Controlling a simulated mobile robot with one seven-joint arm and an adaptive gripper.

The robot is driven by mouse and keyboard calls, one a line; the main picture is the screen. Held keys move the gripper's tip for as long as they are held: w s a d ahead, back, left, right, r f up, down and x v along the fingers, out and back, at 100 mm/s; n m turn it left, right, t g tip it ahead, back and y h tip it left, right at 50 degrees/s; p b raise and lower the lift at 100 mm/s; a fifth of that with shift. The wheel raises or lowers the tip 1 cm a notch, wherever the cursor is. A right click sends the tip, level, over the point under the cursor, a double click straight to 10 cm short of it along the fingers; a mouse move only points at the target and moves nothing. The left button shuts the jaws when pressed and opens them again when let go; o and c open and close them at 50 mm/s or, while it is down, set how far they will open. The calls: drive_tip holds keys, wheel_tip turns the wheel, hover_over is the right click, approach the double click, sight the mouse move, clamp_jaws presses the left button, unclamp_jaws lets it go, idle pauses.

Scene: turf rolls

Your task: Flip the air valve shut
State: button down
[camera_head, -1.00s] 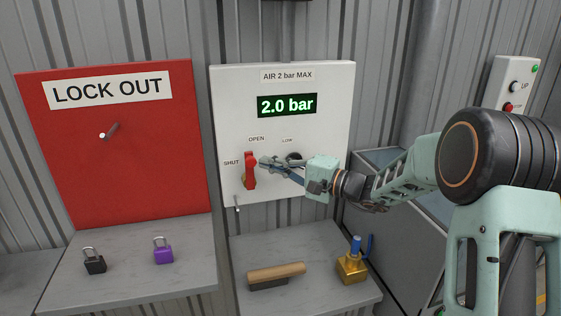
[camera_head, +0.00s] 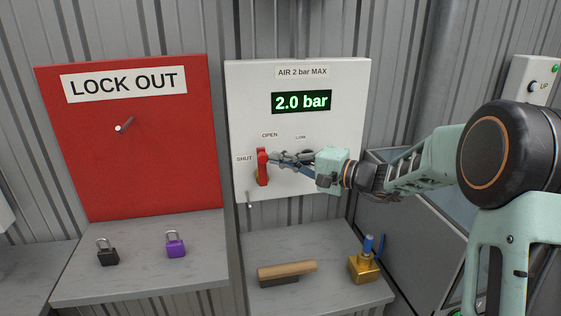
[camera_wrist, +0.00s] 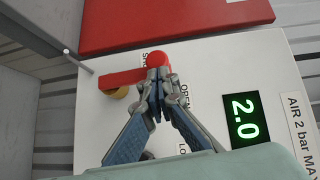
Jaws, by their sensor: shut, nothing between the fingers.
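The air valve's red handle (camera_head: 262,168) stands about upright on the white panel (camera_head: 345,110), below the OPEN label and right of the SHUT label. Its brass hub shows in the wrist view (camera_wrist: 117,93), with the red lever (camera_wrist: 130,78) running from it to a round red end. My gripper (camera_head: 272,156) is shut and empty, at the right side of the handle's upper part. In the wrist view its fingertips (camera_wrist: 158,76) are right at the round end and partly cover the lever. I cannot tell whether they touch. The display (camera_head: 301,102) reads 2.0 bar.
A red LOCK OUT board (camera_head: 130,150) with a peg (camera_head: 124,124) is at the left. Black (camera_head: 107,254) and purple (camera_head: 175,245) padlocks lie on the shelf below. A wood-handled tool (camera_head: 287,272) and brass piece (camera_head: 363,268) lie below the panel. A peg (camera_head: 249,200) sits under the valve.

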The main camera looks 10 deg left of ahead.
drive_tip(key=shift+s+a+r+n+h+b, duration=0.1)
drive_tip(key=shift+s+a+n+h+b, duration=0.1)
drive_tip(key=shift+a+n+h+b, duration=0.15)
drive_tip(key=shift+s+a+r+n+h+b, duration=0.15)
drive_tip(key=shift+s+a+h+b, duration=0.1)
drive_tip(key=shift+a+b, duration=0.2)
drive_tip(key=s+a+f+n+t+h+p, duration=0.1)
drive_tip(key=s+a+f+n+h+p, duration=0.2)
drive_tip(key=a+h, duration=0.5)
drive_tip(key=shift+s+a+f+n+p, duration=0.4)
drive_tip(key=shift+s+a+f+n, duration=0.5)
drive_tip(key=shift+f+n, duration=0.45)
drive_tip(key=shift+a+f, duration=0.1)
drive_tip(key=shift+f, duration=0.05)
drive_tip(key=s+d+r, duration=0.1)
drive_tip(key=s+r, duration=0.2)
drive_tip(key=r, duration=0.2)
drive_tip(key=s+d+r+p, duration=0.1)
drive_tip(key=s+d+r, duration=0.1)
drive_tip(key=r, duration=0.4)
drive_tip(key=shift+s, duration=0.65)
